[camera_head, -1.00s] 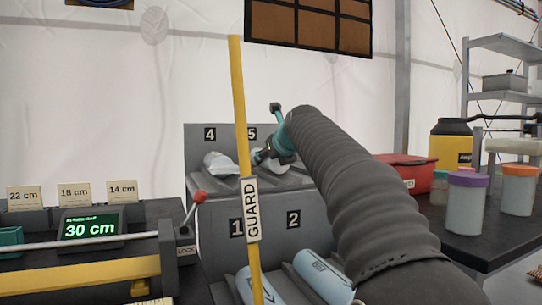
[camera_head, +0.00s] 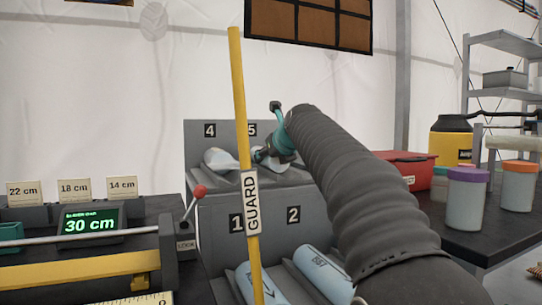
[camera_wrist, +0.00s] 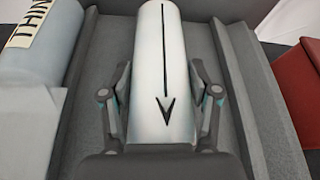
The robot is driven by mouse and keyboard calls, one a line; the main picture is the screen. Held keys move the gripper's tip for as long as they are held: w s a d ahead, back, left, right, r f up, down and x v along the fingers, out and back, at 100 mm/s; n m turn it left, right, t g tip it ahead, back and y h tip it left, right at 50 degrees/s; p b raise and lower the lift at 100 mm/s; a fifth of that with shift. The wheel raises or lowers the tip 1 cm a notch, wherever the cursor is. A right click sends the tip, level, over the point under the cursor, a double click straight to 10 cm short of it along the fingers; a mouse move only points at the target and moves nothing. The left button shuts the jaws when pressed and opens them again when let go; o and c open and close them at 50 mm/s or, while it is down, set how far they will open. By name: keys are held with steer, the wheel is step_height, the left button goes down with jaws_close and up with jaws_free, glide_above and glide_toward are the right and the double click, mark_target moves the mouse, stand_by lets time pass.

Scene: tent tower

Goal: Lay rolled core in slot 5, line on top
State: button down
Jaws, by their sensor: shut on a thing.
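The rolled core (camera_wrist: 163,60) is a white cylinder in the wrist view, with a black line and arrowhead along its upper side. My gripper (camera_wrist: 163,95) is shut on it, one finger on each side. The core lies in or just over a grey trough; I cannot tell whether it touches the bottom. In the head view my gripper (camera_head: 272,155) is at the slot marked 5 (camera_head: 252,130) on the upper tier of the grey rack (camera_head: 225,190). The arm hides most of that slot and the core there.
A pale roll (camera_head: 216,158) lies in slot 4, left of my gripper; its label shows in the wrist view (camera_wrist: 22,30). The yellow GUARD post (camera_head: 240,110) stands before the rack. A red case (camera_head: 408,170) is close on the right. More rolls (camera_head: 322,272) lie on the lower tier.

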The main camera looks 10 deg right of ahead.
steer(key=shift+f, duration=0.15)
stand_by(0.3)
steer(key=shift+c, duration=1.1)
jaws_free()
steer(key=shift+f, duration=0.15)
steer(key=v, duration=1.2)
